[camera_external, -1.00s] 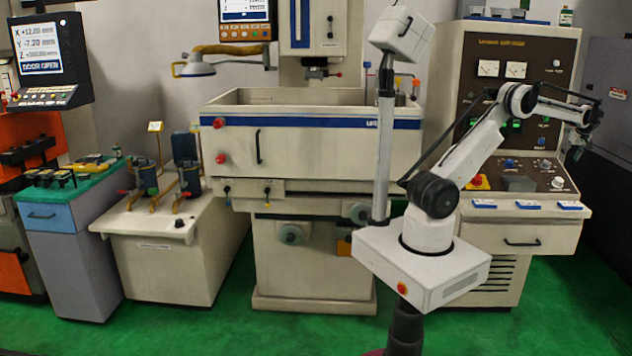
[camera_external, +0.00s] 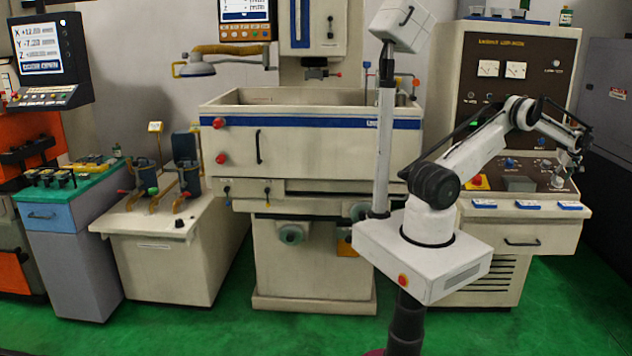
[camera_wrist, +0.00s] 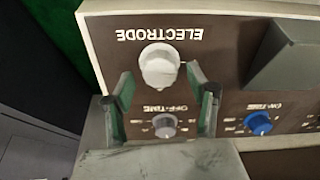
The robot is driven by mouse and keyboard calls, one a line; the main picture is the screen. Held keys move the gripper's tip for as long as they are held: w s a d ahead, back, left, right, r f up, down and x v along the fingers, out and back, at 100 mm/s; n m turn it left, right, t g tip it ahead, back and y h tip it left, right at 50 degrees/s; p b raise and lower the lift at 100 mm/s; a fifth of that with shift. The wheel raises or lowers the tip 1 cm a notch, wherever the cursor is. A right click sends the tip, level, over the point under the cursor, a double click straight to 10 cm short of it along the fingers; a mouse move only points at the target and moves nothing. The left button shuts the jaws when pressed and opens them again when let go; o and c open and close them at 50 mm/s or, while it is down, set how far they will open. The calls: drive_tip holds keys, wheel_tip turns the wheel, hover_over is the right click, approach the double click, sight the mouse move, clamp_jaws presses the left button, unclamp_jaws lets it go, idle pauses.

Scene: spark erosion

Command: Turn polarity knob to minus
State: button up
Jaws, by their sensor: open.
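The sloped control panel shows upside down in the wrist view. A white knob (camera_wrist: 160,66) sits there by the label ELECTRODE; I see no label reading polarity or minus. The white knob also shows in the external view (camera_external: 558,181), at the right of the console. My gripper (camera_wrist: 162,90) is open and empty, with its green-padded fingers on either side of the area around the white knob and the smaller grey OFF-TIME knob (camera_wrist: 164,126). The white knob lies between and slightly beyond the fingertips. I cannot tell whether they touch it or the panel.
A blue ON-TIME knob (camera_wrist: 258,123) is to the right of the fingers. A grey block (camera_wrist: 285,58) rises from the panel beyond it. A red button (camera_external: 478,181) is at the console's left. Blue-and-white items (camera_external: 528,205) lie on the front ledge.

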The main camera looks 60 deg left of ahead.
drive_tip(key=shift+x, duration=1.15)
drive_tip(key=c, duration=1.1)
drive_tip(key=shift+c, duration=0.2)
